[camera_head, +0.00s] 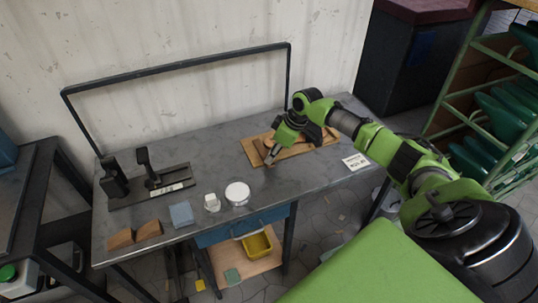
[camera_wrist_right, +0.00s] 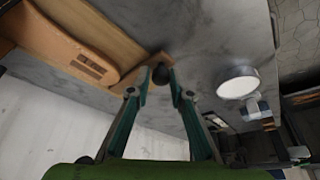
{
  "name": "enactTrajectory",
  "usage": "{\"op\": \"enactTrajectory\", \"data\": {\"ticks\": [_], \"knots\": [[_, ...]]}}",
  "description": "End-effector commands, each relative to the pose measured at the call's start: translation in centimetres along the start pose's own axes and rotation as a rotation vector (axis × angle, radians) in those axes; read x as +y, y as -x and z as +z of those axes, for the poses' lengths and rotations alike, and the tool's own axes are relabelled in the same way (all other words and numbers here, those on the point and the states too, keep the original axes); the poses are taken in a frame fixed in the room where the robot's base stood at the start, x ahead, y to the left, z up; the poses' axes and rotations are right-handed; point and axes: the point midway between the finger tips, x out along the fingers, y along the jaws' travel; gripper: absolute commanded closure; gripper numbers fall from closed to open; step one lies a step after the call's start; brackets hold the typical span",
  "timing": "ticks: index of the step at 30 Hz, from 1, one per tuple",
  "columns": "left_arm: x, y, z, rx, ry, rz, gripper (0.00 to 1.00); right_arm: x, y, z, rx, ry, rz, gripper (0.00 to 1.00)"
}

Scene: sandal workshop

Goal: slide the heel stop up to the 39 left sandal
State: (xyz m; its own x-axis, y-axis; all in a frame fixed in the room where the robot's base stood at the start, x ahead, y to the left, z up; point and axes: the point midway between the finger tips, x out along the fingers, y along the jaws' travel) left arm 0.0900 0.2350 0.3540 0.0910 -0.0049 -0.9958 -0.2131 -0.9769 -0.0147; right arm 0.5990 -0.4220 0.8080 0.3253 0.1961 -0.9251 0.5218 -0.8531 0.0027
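A wooden board (camera_head: 292,149) lies on the grey bench, and its end also shows in the right wrist view (camera_wrist_right: 148,66). A tan sandal (camera_wrist_right: 85,58) with a small marking lies along the board; its size cannot be read. A small dark rounded piece (camera_wrist_right: 160,74), which looks like the heel stop, sits at the board's near end, apart from the sandal. My right gripper (camera_wrist_right: 161,92) is open, with its fingertips apart on either side of the dark piece; contact cannot be told. In the head view my right gripper (camera_head: 270,158) is low over the board's left end. My left gripper is out of view.
A white round dish (camera_head: 237,193), a small white jar (camera_head: 212,202), a blue block (camera_head: 181,214) and brown wedges (camera_head: 134,235) stand along the bench's front. A black tool stand (camera_head: 150,185) is at left. A printed card (camera_head: 355,161) lies right. The middle bench is clear.

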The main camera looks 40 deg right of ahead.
Motion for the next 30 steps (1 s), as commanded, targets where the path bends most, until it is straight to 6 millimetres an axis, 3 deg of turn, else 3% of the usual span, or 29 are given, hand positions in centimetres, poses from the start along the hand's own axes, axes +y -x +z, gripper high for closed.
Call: {"op": "enactTrajectory", "data": {"ticks": [14,30], "knots": [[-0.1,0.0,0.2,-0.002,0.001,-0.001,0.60,0.1,0.7,0.0,0.001,-0.001,0.001,0.66],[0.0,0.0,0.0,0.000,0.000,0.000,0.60,0.2,10.6,0.2,0.000,-0.003,0.002,0.66]]}}
